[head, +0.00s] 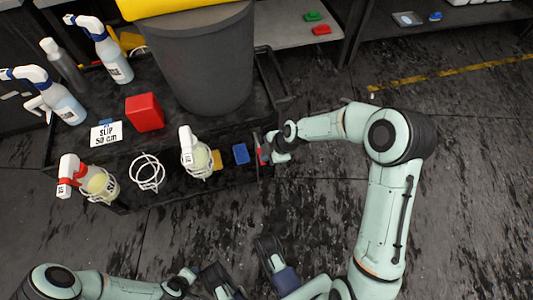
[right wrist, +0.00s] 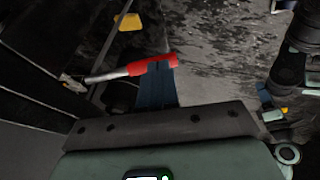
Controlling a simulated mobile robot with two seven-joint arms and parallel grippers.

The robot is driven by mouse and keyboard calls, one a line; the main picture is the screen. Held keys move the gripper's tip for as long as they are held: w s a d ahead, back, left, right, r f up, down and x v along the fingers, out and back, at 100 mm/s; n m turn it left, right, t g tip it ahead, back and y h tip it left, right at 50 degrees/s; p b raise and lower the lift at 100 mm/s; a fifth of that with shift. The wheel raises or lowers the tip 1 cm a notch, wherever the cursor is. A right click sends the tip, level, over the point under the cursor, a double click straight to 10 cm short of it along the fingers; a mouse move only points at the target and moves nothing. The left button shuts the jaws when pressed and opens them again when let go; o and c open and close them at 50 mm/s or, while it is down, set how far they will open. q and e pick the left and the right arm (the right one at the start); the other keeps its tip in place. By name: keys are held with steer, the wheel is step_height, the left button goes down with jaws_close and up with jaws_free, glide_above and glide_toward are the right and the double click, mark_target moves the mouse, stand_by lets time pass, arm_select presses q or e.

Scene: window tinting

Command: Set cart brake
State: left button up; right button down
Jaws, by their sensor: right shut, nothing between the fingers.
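The black cart (head: 60,150) stands at the left of the head view. A red-handled lever, the brake lever (right wrist: 152,65), shows in the right wrist view with a metal shaft running left to the dark cart side. My right gripper (head: 265,152) is at the cart's right end. Its blue fingers (right wrist: 156,85) are shut with nothing between them, and their tips are at the red handle. I cannot tell whether they touch it. My left gripper (head: 222,282) is low in the head view, away from the cart, and its jaw state is unclear.
The cart carries a grey bin (head: 200,60), spray bottles (head: 115,60), a red block (head: 145,113), a slip sign (head: 106,134) and wire holders (head: 147,173). A blue block (head: 240,154) lies near its right end. Dark floor (head: 470,160) is free at the right; shelving stands behind.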

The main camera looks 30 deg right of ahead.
arm_select(q)
steer(key=shift+s+f, duration=0.3)
steer(key=shift+s, duration=0.05)
arm_select(e)
steer(key=shift+f, duration=0.75)
steer(key=shift+s+f, duration=0.1)
